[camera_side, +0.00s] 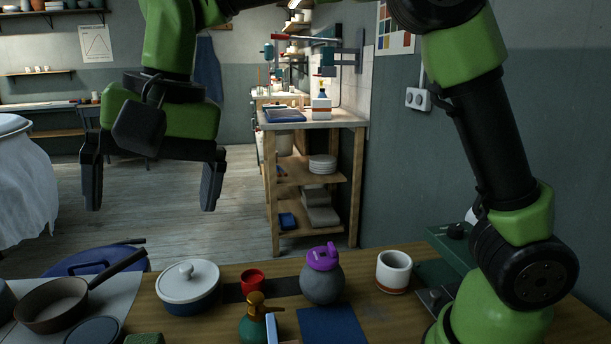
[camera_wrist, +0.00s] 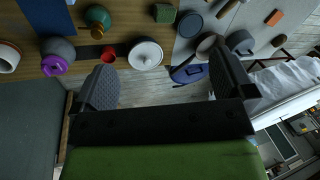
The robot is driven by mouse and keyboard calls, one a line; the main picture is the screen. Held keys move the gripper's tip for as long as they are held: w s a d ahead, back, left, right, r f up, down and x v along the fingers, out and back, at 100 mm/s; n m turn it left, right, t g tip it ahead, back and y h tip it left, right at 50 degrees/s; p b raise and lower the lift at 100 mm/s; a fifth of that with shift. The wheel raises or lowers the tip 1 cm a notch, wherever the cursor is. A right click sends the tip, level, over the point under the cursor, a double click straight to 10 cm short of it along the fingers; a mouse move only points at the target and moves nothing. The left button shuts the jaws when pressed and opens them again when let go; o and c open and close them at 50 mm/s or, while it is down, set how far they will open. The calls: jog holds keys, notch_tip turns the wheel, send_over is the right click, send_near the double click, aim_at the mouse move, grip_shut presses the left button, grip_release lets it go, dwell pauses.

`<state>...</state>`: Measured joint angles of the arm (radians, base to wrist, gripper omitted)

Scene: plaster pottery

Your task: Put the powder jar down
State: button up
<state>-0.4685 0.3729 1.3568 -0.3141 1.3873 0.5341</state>
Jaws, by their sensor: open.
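A round grey jar with a purple lid (camera_side: 323,279) stands upright on the wooden worktop; it looks like the powder jar. In the wrist view the jar (camera_wrist: 58,49) is at the left. My gripper (camera_side: 151,206) hangs at the upper left of the side view, high above the worktop and well apart from the jar. Its two dark fingers point down and are wide apart with nothing between them. In the wrist view my gripper (camera_wrist: 162,78) is also open and empty.
Near the jar on the worktop (camera_side: 440,311) are a red cup (camera_side: 253,280), a white lidded pot (camera_side: 188,285), a striped mug (camera_side: 393,271), a green bottle with a brass top (camera_side: 255,318) and a blue mat (camera_side: 331,325). A dark pan (camera_side: 58,303) lies at the left.

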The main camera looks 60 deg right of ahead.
jog(key=s+d+r+t, duration=0.3)
jog(key=s+d+r, duration=0.1)
jog(key=s+d, duration=0.5)
jog(key=s+d+f+n+t, duration=0.1)
jog(key=s+d+f, duration=0.3)
jog(key=s, duration=0.4)
jog(key=shift+d+n+t, duration=0.3)
jog(key=shift+d+t, duration=0.3)
jog(key=shift+d, duration=0.2)
